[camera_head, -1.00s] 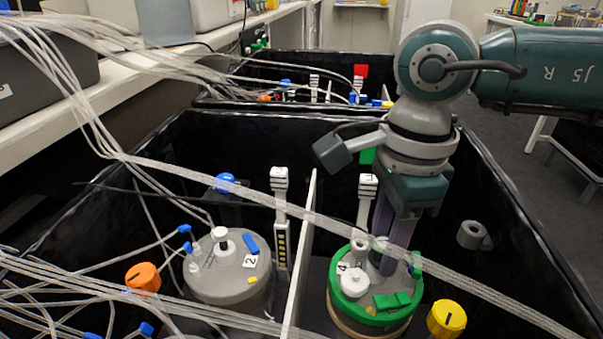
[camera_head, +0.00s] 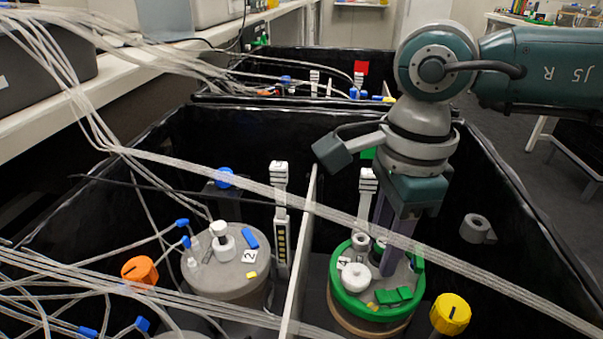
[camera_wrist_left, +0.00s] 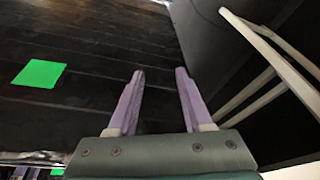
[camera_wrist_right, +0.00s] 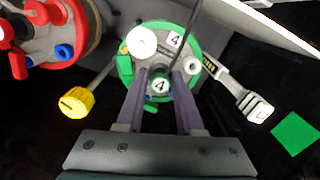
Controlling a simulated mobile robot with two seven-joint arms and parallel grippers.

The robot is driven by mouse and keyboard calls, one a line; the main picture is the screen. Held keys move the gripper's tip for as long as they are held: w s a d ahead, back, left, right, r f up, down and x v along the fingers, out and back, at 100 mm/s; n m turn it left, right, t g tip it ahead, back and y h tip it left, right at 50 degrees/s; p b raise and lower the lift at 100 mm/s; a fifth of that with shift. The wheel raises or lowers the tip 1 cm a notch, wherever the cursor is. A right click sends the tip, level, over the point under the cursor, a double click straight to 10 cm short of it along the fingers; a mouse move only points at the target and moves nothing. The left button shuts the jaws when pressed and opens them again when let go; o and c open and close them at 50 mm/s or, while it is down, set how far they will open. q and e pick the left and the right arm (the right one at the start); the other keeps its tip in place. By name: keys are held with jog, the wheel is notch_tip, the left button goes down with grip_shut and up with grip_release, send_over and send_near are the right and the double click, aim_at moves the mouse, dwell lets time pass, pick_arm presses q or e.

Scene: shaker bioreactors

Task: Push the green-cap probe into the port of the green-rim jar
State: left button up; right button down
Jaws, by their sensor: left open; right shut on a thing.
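The green-rim jar (camera_head: 345,303) stands in the right half of the black bin, with a grey lid labelled 4. It also shows in the right wrist view (camera_wrist_right: 186,41), with a white cap and small ports. My right gripper (camera_head: 383,268) points down at the lid, its purple fingers low over it. In the right wrist view the fingers (camera_wrist_right: 160,72) close around the green-cap probe (camera_wrist_right: 159,86), marked 4. The probe's lower end and its port are hidden, so I cannot tell how they meet. My left gripper (camera_wrist_left: 159,73) is open and empty, outside the head view.
Clear tubes (camera_head: 330,213) cross in front of my right gripper. A white divider (camera_head: 301,250) separates the jar from a grey-lidded jar (camera_head: 228,270) labelled 2. A yellow knob (camera_head: 450,314) stands right of the green-rim jar. A red-rim jar (camera_wrist_right: 66,52) shows in the right wrist view.

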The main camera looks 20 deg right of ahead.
jog(key=shift+c, duration=2.3)
grip_release()
notch_tip(320, 180, up, 9)
jog(key=shift+d+f+p, duration=0.1)
jog(key=shift+d+p, duration=0.05)
jog(key=shift+p, duration=0.8)
jog(key=shift+s+r, duration=0.1)
jog(key=shift+r, duration=0.5)
